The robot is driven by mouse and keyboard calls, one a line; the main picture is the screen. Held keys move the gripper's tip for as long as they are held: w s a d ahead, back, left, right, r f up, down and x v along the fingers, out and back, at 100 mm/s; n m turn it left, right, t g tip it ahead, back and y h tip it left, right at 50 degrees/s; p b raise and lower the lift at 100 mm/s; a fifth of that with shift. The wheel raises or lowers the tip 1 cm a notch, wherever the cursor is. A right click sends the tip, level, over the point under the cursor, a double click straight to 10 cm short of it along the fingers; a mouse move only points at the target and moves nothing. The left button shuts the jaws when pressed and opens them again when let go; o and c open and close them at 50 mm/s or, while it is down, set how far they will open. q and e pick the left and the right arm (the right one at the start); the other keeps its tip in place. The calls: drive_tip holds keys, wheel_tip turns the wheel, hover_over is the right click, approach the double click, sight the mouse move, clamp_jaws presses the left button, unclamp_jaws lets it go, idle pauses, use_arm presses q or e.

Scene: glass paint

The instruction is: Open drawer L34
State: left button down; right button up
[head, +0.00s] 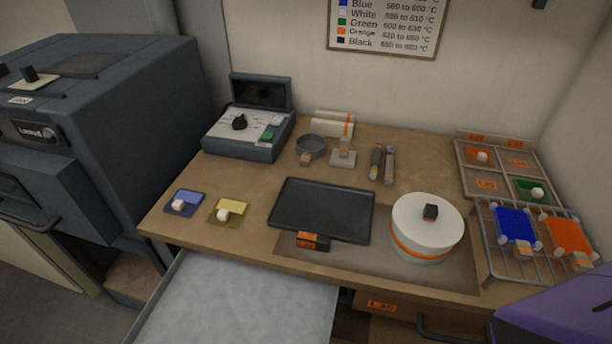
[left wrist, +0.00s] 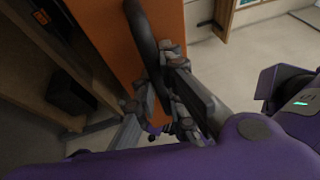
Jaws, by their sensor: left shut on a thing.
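In the left wrist view, my left gripper (left wrist: 172,90) is shut on a dark curved bar handle (left wrist: 146,45). The handle stands in front of an orange panel (left wrist: 105,28). No number is legible on that panel, so I cannot tell from it which drawer this is. In the head view, a pale grey tray-like surface (head: 235,300) juts out below the table's front left, like a pulled-out drawer. A drawer front under the table's front right carries an orange label (head: 382,306), too blurred to read surely, and a dark handle (head: 448,330). My right gripper is not in view.
The wooden table (head: 165,228) bears a dark tray (head: 322,208), a white round pot (head: 427,225), a control box (head: 247,135) and a wire rack (head: 497,268). A dark grey kiln-like cabinet (head: 130,110) stands left. Floor shows beyond the handle (left wrist: 245,60).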

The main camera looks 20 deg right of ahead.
use_arm(q)
drive_tip(key=shift+f, duration=0.1)
drive_tip(key=c, duration=1.9)
unclamp_jaws()
drive_tip(key=shift+c, duration=0.2)
drive_tip(key=shift+o, duration=0.6)
drive_tip(key=shift+a, duration=0.2)
drive_tip(key=v, duration=1.1)
drive_tip(key=shift+s+a, duration=0.25)
drive_tip(key=shift+a, duration=0.05)
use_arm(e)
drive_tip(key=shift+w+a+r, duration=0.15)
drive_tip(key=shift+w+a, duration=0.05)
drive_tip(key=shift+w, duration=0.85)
